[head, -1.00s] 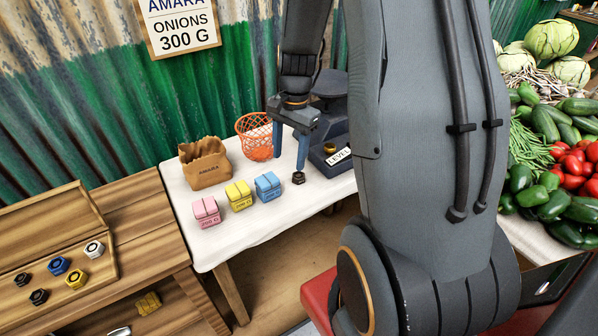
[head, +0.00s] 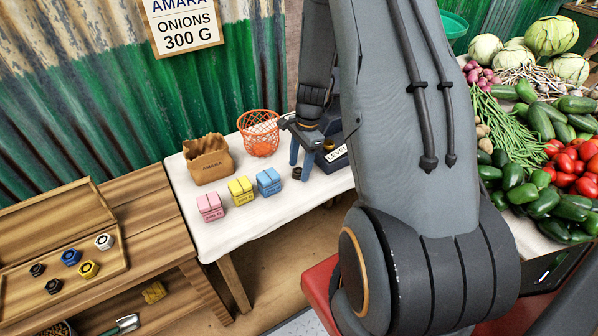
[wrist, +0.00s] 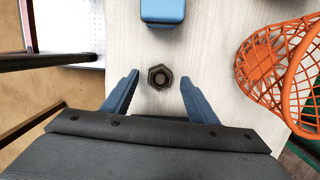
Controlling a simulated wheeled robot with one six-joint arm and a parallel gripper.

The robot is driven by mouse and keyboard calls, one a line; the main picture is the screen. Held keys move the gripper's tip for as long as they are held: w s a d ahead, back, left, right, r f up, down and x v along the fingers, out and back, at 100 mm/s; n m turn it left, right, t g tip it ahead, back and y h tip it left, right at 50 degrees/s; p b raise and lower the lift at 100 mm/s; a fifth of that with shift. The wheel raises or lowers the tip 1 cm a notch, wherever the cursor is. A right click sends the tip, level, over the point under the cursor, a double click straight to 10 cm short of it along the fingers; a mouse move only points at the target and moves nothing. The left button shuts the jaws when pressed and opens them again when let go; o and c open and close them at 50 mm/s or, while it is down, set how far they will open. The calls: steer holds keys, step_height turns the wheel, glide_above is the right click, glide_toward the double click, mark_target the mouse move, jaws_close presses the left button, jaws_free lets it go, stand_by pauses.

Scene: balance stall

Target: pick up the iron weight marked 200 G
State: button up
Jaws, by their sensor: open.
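A small dark hexagonal iron weight (head: 297,173) with a round hollow top stands alone on the white-covered table, right of the blue block. In the wrist view the weight (wrist: 160,77) lies between the fingertips and beyond my palm; I cannot read a mark on it. My gripper (head: 301,167) is open and empty, pointing down beside the weight in the head view. In the wrist view its two blue fingers (wrist: 160,80) are spread either side of the weight with gaps on both sides. I cannot tell the exact height of the fingertips above the cloth.
Blue (head: 268,182), yellow (head: 240,190) and pink (head: 210,206) blocks stand left of the weight. An orange wire basket (head: 259,134), paper bag (head: 207,161) and dark scale (head: 333,158) are nearby. A wooden tray (head: 112,262) at left holds several hexagonal weights.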

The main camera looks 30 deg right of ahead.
steer(key=shift+f, duration=0.4)
steer(key=c, duration=1.3)
